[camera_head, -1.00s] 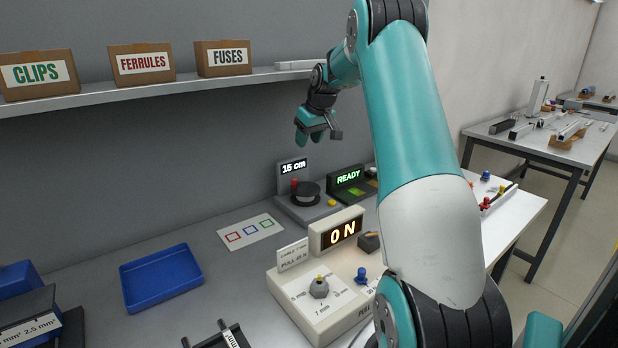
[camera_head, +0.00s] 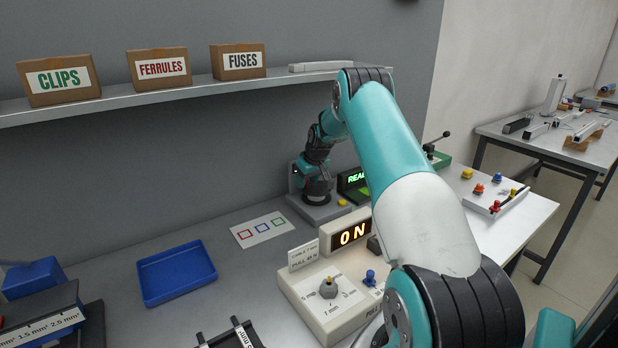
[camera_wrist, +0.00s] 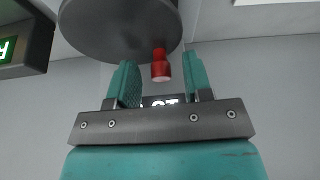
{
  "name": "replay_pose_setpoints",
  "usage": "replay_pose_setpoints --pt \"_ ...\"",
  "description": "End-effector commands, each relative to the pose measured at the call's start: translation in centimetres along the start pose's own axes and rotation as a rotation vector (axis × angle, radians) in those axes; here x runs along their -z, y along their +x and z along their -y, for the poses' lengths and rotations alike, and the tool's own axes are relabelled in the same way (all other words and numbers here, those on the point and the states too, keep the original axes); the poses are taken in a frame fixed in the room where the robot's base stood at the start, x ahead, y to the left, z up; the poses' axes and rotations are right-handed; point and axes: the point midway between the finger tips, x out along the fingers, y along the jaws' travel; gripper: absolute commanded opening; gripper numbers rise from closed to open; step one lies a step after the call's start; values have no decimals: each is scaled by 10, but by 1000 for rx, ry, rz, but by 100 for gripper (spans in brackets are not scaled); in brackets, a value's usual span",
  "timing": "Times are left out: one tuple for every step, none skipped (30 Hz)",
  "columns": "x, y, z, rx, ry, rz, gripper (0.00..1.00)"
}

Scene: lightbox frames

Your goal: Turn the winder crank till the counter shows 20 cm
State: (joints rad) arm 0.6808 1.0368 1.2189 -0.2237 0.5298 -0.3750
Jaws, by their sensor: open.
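The winder (camera_head: 322,211) stands at the back of the bench against the wall. Its dark round top, the crank disc (camera_wrist: 120,28), fills the upper part of the wrist view. The red crank knob (camera_wrist: 161,66) sticks out from the disc's edge. My gripper (camera_wrist: 161,76) is open, with one teal finger on each side of the knob and gaps visible on both sides. In the head view my gripper (camera_head: 310,180) is down at the winder and hides the knob and most of the counter. In the wrist view the counter's lit digits (camera_wrist: 165,101) are mostly covered and unreadable.
A dark box with a green READY display (camera_head: 354,180) stands close right of the winder. A box with an ON display (camera_head: 351,234) sits in front. The shelf (camera_head: 200,88) with cartons runs above. A blue tray (camera_head: 176,274) lies left.

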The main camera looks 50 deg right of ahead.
Motion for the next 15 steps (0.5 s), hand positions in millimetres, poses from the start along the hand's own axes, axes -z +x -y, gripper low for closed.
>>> replay_pose_setpoints --pt "0 2 0 0 0 1 46" --pt "0 3 0 0 0 0 46" --pt "0 4 0 0 0 0 46" --pt "0 4 0 0 0 0 46" --pt "0 4 0 0 0 0 46" --pt "0 4 0 0 0 0 46" --pt "0 4 0 0 0 0 46" --pt "0 4 0 0 0 0 46" --pt "0 4 0 0 0 0 46" --pt "0 4 0 0 0 0 46" --pt "0 4 0 0 1 0 39" --pt "0 4 0 0 1 0 30" --pt "0 4 0 0 1 0 23" --pt "0 4 0 0 1 0 16" --pt "0 4 0 0 1 0 7"
